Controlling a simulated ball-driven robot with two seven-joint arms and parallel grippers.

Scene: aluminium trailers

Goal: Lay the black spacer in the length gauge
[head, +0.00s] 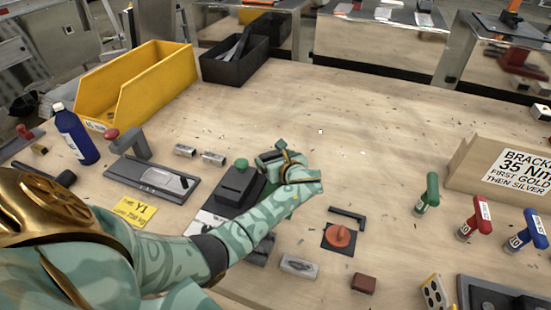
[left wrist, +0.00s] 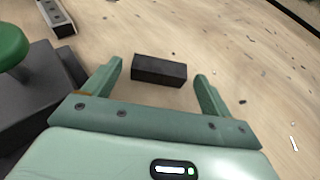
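The black spacer (left wrist: 158,70) is a dark rectangular block lying on the wooden bench in the left wrist view. It lies just beyond and between the two fingers of my left gripper (left wrist: 158,88), which is open and empty. In the head view my left gripper (head: 295,172) is low over the middle of the bench and appears to hide the spacer. A long grey fixture with a recessed slot (head: 150,178), at the left of the bench, looks like the length gauge, though no label confirms it. My right gripper is not in view.
A dark block with a green knob (head: 237,186) stands beside my left gripper. Two small metal blocks (head: 213,158) lie near the grey fixture. A blue bottle (head: 76,135) and a yellow bin (head: 138,82) stand at left. The bench centre beyond the gripper is mostly clear.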

